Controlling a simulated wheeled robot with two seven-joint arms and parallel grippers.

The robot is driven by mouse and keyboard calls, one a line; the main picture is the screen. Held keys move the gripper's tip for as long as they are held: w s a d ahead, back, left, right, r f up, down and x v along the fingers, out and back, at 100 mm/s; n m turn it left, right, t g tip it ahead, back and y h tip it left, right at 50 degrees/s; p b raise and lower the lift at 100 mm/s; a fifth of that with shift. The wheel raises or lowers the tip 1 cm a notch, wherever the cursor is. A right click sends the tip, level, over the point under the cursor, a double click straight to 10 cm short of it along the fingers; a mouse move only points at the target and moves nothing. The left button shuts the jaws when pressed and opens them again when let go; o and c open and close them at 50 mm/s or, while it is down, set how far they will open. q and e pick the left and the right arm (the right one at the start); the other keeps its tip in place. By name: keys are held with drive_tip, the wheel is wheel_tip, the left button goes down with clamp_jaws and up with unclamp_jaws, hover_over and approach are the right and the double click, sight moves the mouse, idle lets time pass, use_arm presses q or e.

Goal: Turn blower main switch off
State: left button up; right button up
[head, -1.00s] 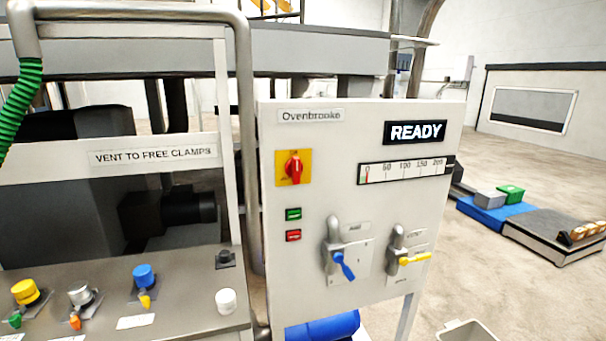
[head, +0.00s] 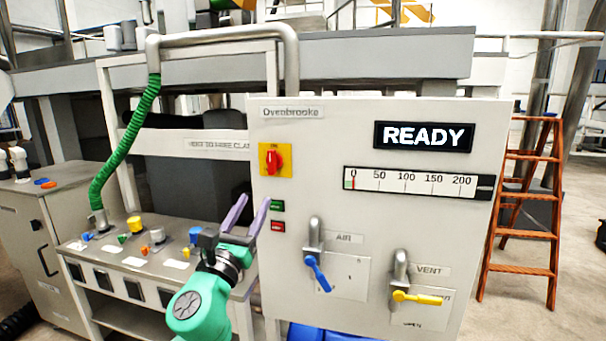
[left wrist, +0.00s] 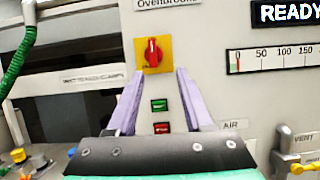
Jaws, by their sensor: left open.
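The red rotary switch (head: 273,159) on its yellow plate is at the upper left of the white Ovenbrooke panel (head: 330,130). Its handle stands about upright; it also shows in the left wrist view (left wrist: 152,53). The label text on its plate is too small to read. My left gripper (head: 247,210) is open and empty, its two purple fingers pointing up toward the panel, below and left of the switch. In the left wrist view, the switch appears between and just beyond the fingertips (left wrist: 158,72). My right gripper is not in view.
Below the switch are a green button (head: 278,206) and a red button (head: 278,227). The blue AIR lever (head: 318,274) and yellow VENT lever (head: 417,298) stick out lower right. A READY display (head: 423,136) sits above a gauge. A bench with knobs (head: 125,262) stands left.

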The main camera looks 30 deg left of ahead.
use_arm(q)
drive_tip(key=p, duration=0.2)
approach(270, 163)
drive_tip(key=p+x, duration=0.2)
drive_tip(key=x, duration=0.6)
drive_tip(key=shift+r, duration=0.2)
drive_tip(key=shift+w+a, duration=0.2)
drive_tip(key=shift+w, duration=0.1)
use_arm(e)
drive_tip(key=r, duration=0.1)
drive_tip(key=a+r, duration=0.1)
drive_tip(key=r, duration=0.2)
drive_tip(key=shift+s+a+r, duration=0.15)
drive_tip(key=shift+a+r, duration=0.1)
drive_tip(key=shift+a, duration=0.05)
use_arm(q)
drive_tip(key=shift+d, duration=0.15)
drive_tip(key=shift+c, duration=0.3)
clamp_jaws()
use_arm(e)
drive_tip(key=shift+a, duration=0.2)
